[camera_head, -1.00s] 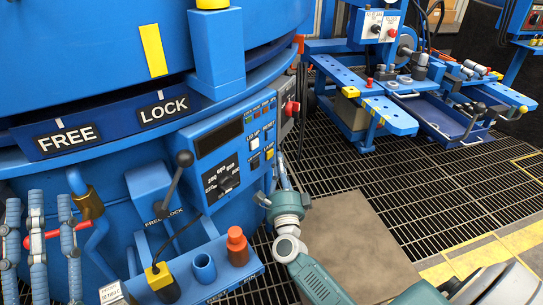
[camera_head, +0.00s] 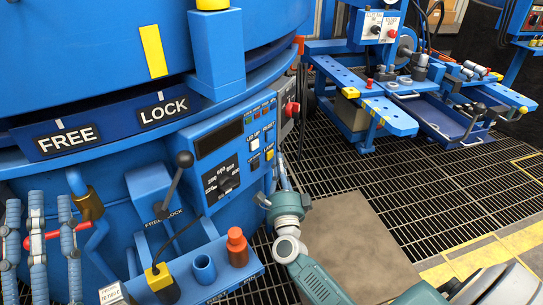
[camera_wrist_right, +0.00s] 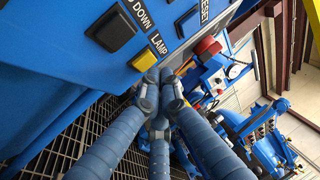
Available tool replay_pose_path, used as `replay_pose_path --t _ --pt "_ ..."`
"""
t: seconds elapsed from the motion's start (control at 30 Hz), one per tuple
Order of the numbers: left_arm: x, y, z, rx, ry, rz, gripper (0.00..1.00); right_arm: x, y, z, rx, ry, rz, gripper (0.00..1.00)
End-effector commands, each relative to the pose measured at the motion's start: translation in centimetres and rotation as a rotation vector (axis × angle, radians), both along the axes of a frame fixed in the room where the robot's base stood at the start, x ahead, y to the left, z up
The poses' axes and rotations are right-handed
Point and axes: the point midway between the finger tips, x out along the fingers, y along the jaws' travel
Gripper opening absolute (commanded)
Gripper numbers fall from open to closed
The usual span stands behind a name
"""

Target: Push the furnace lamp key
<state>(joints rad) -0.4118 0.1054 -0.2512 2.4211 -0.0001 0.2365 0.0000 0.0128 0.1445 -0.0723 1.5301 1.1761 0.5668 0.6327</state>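The lamp key is a yellow square button (camera_head: 269,154) on the furnace's control panel, low on its right side. In the right wrist view the key (camera_wrist_right: 144,59) sits beside the word LAMP. My right gripper (camera_wrist_right: 162,80) has its fingers drawn together with nothing between them. Its tips are just below and to the right of the key in that view. Whether they touch it I cannot tell. In the head view the right gripper (camera_head: 281,172) is at the panel's right edge, partly hidden by its own wrist.
A black lid-down key (camera_wrist_right: 111,28) is beside the lamp key, and a red knob (camera_wrist_right: 207,46) is near the fingers. A blue workbench (camera_head: 390,115) is at the back right.

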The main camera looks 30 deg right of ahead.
Motion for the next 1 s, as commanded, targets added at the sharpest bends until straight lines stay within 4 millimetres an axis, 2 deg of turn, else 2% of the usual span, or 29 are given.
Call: replay_pose_path --t 1.0 --pt "-0.32 0.02 0.39 -0.007 -0.02 -0.002 0.4 0.79 0.29 0.05 0.0 0.0 0.0 0.0"
